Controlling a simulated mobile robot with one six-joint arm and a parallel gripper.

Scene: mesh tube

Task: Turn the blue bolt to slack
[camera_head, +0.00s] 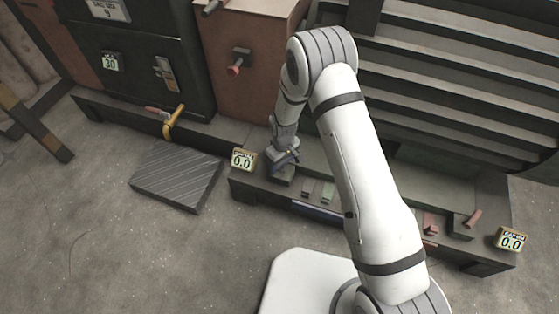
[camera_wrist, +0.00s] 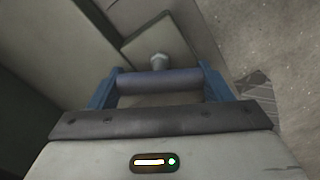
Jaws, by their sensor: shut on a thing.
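The blue bolt's bar (camera_wrist: 160,84) lies crosswise between the two blue fingers of my gripper (camera_wrist: 160,88) in the wrist view. My gripper is shut on it, one finger at each end. A pale bolt head or stud (camera_wrist: 159,62) shows just beyond the bar, on a grey-green block. In the head view my gripper (camera_head: 286,160) is low at the left end of the long green base, over a small block, with a blue part at its tip. The bar and fingers are too small there to tell apart.
A red bolt handle (camera_head: 473,217) sits on a block at the right end, near another 0.0 display (camera_head: 511,240). A ribbed plate (camera_head: 178,176) lies on the floor at left. A yellow handle (camera_head: 173,122) and a red knob (camera_head: 235,67) stick out behind. Floor in front is clear.

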